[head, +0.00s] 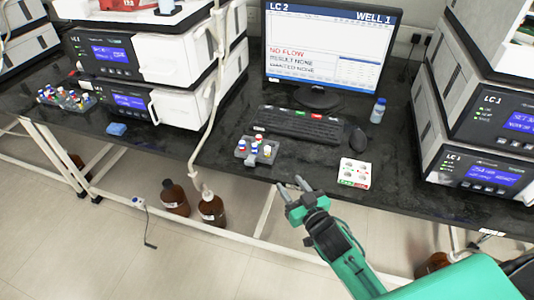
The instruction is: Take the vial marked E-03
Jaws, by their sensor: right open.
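A small grey rack (243,158) with a few vials (267,151) stands on the dark bench, in front of the keyboard. Their caps look white, red, blue and yellow, and their markings are too small to read. Another rack with several coloured-cap vials (68,97) stands at the far left of the bench. I cannot tell which vial is E-03. My right gripper (290,184) is open and empty, in front of the bench's front edge and to the lower right of the near rack. My left gripper is not in view.
A white tray with round spots (354,172) lies right of the near rack. Keyboard (297,124), mouse (358,139), monitor (330,45) and a blue-capped bottle (378,110) stand behind. A pale tube (207,120) hangs left of the rack. LC units (490,115) flank the bench.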

